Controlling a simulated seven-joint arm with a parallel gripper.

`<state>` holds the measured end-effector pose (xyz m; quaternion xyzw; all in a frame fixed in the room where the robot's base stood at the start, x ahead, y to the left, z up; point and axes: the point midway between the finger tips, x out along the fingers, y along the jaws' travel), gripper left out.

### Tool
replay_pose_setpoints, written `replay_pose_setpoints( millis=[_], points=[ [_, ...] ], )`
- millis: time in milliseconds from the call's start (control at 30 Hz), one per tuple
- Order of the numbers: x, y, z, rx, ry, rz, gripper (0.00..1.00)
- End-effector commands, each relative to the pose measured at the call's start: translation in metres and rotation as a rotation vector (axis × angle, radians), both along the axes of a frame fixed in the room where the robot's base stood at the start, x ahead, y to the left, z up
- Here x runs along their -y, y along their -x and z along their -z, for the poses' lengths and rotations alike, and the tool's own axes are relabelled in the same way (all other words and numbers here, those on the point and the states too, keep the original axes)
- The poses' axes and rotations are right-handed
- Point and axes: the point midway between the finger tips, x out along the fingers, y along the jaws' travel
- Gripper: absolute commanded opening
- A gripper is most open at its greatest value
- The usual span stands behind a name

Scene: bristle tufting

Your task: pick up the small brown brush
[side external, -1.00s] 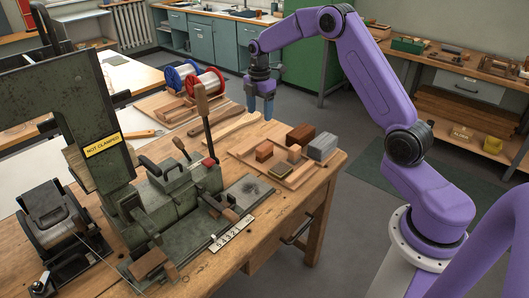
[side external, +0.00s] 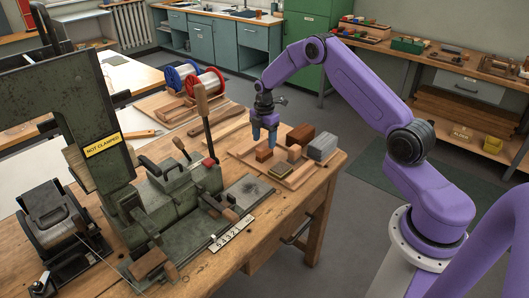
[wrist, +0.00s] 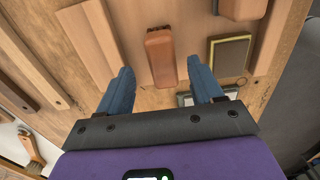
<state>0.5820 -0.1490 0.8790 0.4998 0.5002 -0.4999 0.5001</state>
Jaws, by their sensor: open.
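A small brown block-shaped piece, seemingly the small brown brush (side external: 264,152), lies on the wooden tray (side external: 262,167) at the right end of the bench. My gripper (side external: 265,142) is open, pointing down, just above or around the brush. In the wrist view my gripper (wrist: 159,66) has one finger on each side of it with gaps. I cannot tell whether the fingertips are down beside it.
A dark red-brown block (side external: 300,135), a grey block (side external: 322,147), a small pale wood block (side external: 294,153) and a yellow-edged dark pad (side external: 280,171) lie close by. The green machine (side external: 175,195) stands left, its upright handle (side external: 204,120) near my gripper.

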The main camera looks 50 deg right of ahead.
Motion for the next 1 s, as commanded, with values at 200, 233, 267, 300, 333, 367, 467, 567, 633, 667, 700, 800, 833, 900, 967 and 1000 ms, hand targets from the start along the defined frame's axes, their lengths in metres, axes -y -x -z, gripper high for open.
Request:
replay_pose_setpoints(
  millis=[200, 233, 267, 300, 333, 367, 467, 567, 633, 667, 700, 800, 833, 900, 967, 1000],
  points=[
    [0.0, 0.002, 0.017, -0.002, 0.0, 0.001, 0.66],
    [-0.001, 0.003, 0.021, -0.003, 0.0, 0.001, 0.66],
    [-0.001, 0.003, 0.026, -0.004, -0.001, 0.001, 0.66],
    [-0.002, 0.004, 0.032, -0.003, 0.0, 0.0, 0.66],
    [-0.002, 0.004, 0.036, -0.002, 0.0, 0.0, 0.66],
    [-0.002, 0.004, 0.04, -0.003, 0.0, 0.001, 0.66],
    [-0.002, 0.004, 0.05, -0.001, 0.0, 0.001, 0.66],
    [-0.002, 0.003, 0.054, 0.001, 0.0, 0.001, 0.66],
    [-0.002, 0.003, 0.055, 0.001, 0.0, 0.001, 0.66],
    [-0.002, 0.003, 0.055, 0.001, 0.0, 0.001, 0.66],
    [-0.002, 0.003, 0.055, 0.001, 0.0, 0.001, 0.66],
    [-0.002, 0.003, 0.054, 0.001, 0.0, 0.001, 0.59],
    [-0.002, 0.003, 0.054, 0.001, 0.0, 0.001, 0.5],
    [-0.002, 0.003, 0.054, 0.001, 0.0, 0.001, 0.27],
    [-0.002, 0.003, 0.054, 0.001, 0.0, 0.001, 0.1],
    [-0.002, 0.003, 0.054, 0.001, 0.0, 0.001, 0.1]
  ],
)
